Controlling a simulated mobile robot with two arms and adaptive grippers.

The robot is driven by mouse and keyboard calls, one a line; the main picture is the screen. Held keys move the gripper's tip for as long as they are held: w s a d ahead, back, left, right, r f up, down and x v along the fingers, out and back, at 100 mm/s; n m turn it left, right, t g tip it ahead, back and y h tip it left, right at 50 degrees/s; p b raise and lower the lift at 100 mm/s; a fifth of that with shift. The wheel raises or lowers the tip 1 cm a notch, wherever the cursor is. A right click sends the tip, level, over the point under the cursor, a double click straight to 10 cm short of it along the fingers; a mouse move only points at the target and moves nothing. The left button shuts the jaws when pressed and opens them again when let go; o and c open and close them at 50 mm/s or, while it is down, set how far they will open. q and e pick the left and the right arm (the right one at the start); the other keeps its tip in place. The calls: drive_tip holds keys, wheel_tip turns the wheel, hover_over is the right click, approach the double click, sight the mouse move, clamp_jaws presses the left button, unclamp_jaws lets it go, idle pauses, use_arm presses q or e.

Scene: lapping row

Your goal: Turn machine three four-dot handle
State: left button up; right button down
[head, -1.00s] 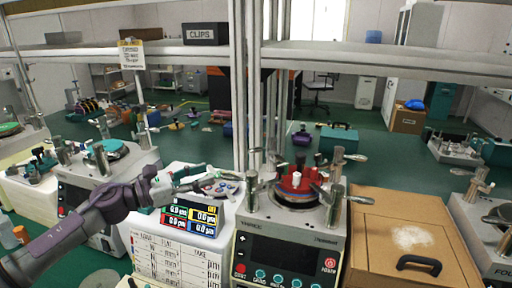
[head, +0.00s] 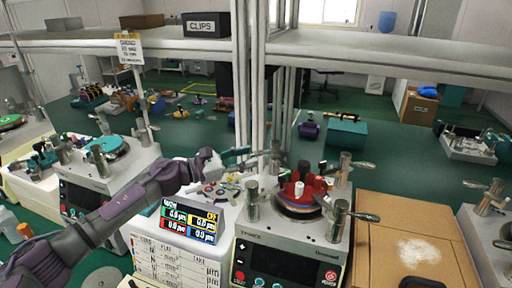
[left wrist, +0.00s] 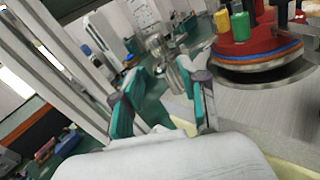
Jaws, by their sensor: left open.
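Machine three (head: 302,241), labelled THREE, stands at the centre with a red fixture (head: 301,184) on its round plate. Metal posts stand around the plate; lever handles show on the back right post (head: 359,165) and front right post (head: 362,215). The dot marks are too small to read. My left gripper (head: 242,157) is open and empty, just left of the back left post (head: 276,157). In the left wrist view its teal-padded fingers (left wrist: 160,108) stand apart, with a metal post (left wrist: 186,74) beyond them and the red fixture (left wrist: 262,42) at upper right. My right gripper is out of view.
A lit display (head: 190,220) and small parts sit left of the machine. Shelf uprights (head: 252,85) rise close behind my left gripper. Another machine (head: 92,185) stands at the left.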

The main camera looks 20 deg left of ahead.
sight(256, 155)
use_arm(q)
drive_tip(key=x, duration=0.2)
drive_tip(key=shift+w+d+r+p, duration=0.15)
drive_tip(key=shift+w+d+p, duration=0.05)
drive_tip(key=shift+d+p, duration=0.15)
drive_tip(key=shift+w+d, duration=0.15)
drive_tip(key=shift+w, duration=0.05)
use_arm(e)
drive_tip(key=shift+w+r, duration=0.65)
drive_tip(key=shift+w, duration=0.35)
use_arm(q)
drive_tip(key=c, duration=0.8)
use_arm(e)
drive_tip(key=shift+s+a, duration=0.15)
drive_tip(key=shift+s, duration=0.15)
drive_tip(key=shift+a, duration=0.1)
